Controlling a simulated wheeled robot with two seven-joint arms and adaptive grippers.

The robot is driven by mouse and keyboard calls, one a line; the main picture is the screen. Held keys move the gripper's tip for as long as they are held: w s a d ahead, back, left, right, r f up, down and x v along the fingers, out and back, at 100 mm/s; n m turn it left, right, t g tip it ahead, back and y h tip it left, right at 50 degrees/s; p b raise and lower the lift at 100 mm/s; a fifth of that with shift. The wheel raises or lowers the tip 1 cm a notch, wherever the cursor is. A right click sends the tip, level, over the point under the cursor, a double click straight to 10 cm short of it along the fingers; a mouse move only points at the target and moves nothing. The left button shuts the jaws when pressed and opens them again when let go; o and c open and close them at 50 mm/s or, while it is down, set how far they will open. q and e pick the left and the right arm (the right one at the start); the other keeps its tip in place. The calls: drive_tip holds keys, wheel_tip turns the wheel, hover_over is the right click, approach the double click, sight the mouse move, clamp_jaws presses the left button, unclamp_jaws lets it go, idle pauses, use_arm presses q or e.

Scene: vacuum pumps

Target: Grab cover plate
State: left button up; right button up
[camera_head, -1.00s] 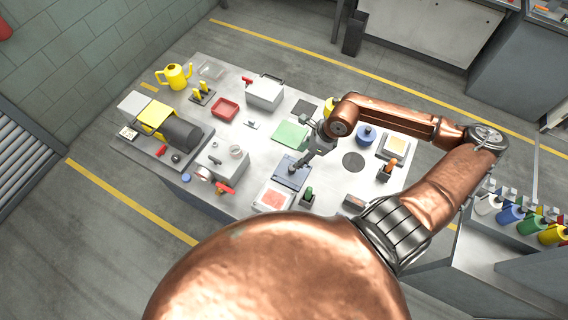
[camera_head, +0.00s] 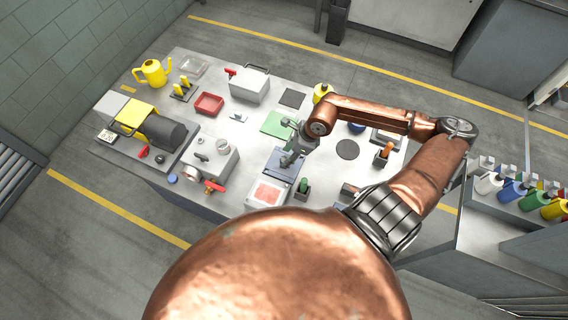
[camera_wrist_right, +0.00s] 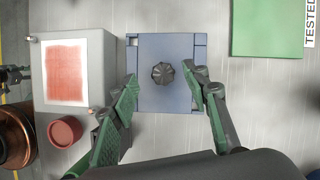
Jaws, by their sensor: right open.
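The cover plate is seen as a blue square plate (camera_wrist_right: 178,97) with a dark round knob (camera_wrist_right: 163,73) in the middle of the right wrist view. It lies in a slightly wider blue holder on the table. It also shows as a blue patch (camera_head: 275,163) in the head view, partly covered by my gripper. My right gripper (camera_wrist_right: 161,84) is open, with one green-padded finger on each side of the knob over the plate. I cannot tell whether the fingers touch the plate. In the head view my right gripper (camera_head: 289,159) hangs above the plate. My left gripper is not in view.
A grey box with a red-patched top (camera_wrist_right: 68,72) stands close left of the plate, with a red round cap (camera_wrist_right: 64,131). A green mat (camera_wrist_right: 266,27) lies to the upper right.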

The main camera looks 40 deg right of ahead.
sight(284, 159)
drive_tip(key=x, duration=0.4)
drive_tip(key=shift+d+f+p, duration=0.2)
drive_tip(key=shift+p, duration=0.2)
drive_tip(key=shift+c, duration=0.2)
clamp_jaws()
